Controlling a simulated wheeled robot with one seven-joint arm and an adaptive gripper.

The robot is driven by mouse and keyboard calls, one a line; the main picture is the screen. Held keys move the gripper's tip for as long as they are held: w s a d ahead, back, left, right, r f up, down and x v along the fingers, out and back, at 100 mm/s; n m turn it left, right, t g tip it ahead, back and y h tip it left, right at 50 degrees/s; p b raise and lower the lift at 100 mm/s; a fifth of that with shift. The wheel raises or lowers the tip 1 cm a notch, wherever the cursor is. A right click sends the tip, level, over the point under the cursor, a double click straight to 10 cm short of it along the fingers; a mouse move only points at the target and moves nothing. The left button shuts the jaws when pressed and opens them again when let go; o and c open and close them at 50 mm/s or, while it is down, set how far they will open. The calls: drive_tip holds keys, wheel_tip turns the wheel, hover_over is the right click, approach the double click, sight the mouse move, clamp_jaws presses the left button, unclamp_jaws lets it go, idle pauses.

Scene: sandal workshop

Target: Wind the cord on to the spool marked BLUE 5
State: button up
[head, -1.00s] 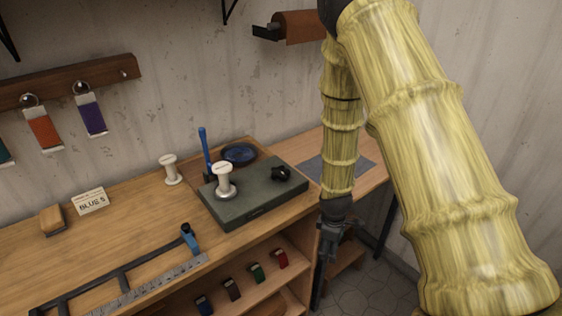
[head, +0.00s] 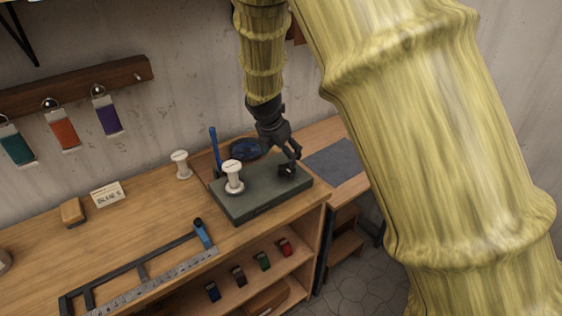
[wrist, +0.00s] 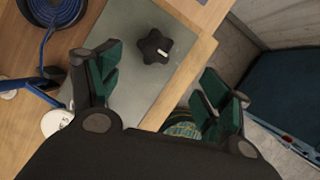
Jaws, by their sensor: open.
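The grey-green winder box (head: 262,201) stands on the bench and bears a white spool (head: 233,174) and a black star-shaped knob (head: 287,171). A blue post (head: 213,146) stands at its left. A coil of blue cord (head: 244,149) lies in a dark dish behind the box; the coil also shows in the wrist view (wrist: 62,14). My gripper (head: 292,158) is open above the knob end of the box. In the wrist view the knob (wrist: 153,46) lies between and beyond my open fingers (wrist: 162,85), apart from them. A card reading BLUE 5 (head: 107,194) stands on the bench.
Another white spool (head: 181,165) stands on the bench left of the box. A wooden block (head: 72,212), a blue-handled black frame (head: 140,264) and a steel ruler (head: 150,282) lie on the bench. Coloured samples (head: 63,132) hang on the wall.

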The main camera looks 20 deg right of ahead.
sight(285, 169)
drive_tip(key=shift+n, duration=0.5)
drive_tip(key=shift+w+a+p+x, duration=0.1)
drive_tip(key=shift+p+x, duration=0.5)
drive_tip(key=shift+x, duration=1)
drive_tip(key=shift+w+a+p+x, duration=0.15)
drive_tip(key=shift+p+x, duration=0.4)
drive_tip(key=shift+x, duration=1.1)
drive_tip(key=shift+w+a+p+x, duration=0.1)
drive_tip(key=shift+p+x, duration=0.5)
drive_tip(key=shift+x, duration=1)
drive_tip(key=c, duration=1)
